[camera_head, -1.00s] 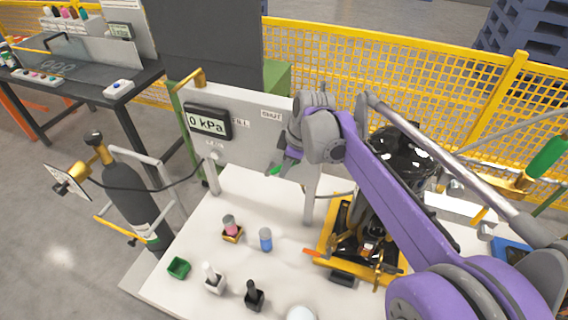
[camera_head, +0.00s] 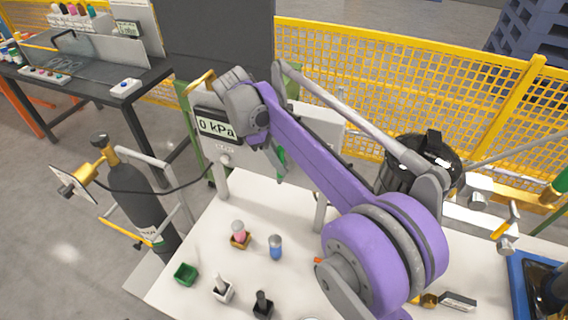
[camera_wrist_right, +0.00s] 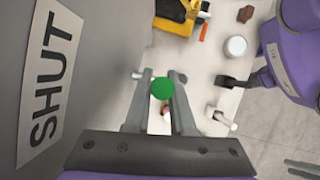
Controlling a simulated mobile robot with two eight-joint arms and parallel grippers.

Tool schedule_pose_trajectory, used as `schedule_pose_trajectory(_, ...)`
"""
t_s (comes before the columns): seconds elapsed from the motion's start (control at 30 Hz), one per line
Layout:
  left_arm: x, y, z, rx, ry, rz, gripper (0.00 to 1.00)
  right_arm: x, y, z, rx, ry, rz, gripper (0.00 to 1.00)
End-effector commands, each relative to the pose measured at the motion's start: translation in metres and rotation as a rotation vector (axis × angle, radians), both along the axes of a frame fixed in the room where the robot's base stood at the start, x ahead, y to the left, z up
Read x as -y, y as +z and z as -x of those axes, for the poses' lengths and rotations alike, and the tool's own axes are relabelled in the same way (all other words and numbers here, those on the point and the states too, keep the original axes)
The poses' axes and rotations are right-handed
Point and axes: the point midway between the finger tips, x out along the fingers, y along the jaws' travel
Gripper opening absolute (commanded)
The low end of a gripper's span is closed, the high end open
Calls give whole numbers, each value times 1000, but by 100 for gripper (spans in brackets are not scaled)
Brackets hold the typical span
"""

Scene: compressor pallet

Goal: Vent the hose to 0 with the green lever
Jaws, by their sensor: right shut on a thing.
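The green lever (camera_wrist_right: 162,89) shows in the right wrist view as a round green end between my right gripper's two fingers (camera_wrist_right: 162,80), which are shut on it. In the head view my right gripper (camera_head: 272,160) is at the front of the grey panel (camera_head: 318,116), with a bit of green beside its fingers. My arm hides much of the panel. The gauge display (camera_head: 216,128) reads 0 kPa. The black hose (camera_head: 188,191) runs from the dark cylinder (camera_head: 137,200) to the panel. A SHUT label (camera_wrist_right: 50,85) shows in the wrist view. My left gripper is not in view.
A black tank (camera_head: 400,165) stands behind my arm. A yellow mesh fence (camera_head: 400,72) is behind.

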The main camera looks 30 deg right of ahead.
Motion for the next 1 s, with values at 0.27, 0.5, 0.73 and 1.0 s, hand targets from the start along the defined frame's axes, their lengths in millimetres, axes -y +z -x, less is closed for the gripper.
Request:
schedule_pose_trajectory(0.27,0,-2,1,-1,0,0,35,-1,0,-2,-38,-2,31,0)
schedule_pose_trajectory(0.5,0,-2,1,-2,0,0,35,-1,0,-2,-40,-3,33,0)
schedule_pose_trajectory(0.73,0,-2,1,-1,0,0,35,-1,0,-2,-40,-2,32,40)
schedule_pose_trajectory(1.0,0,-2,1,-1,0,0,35,-2,0,-2,-39,-2,30,52)
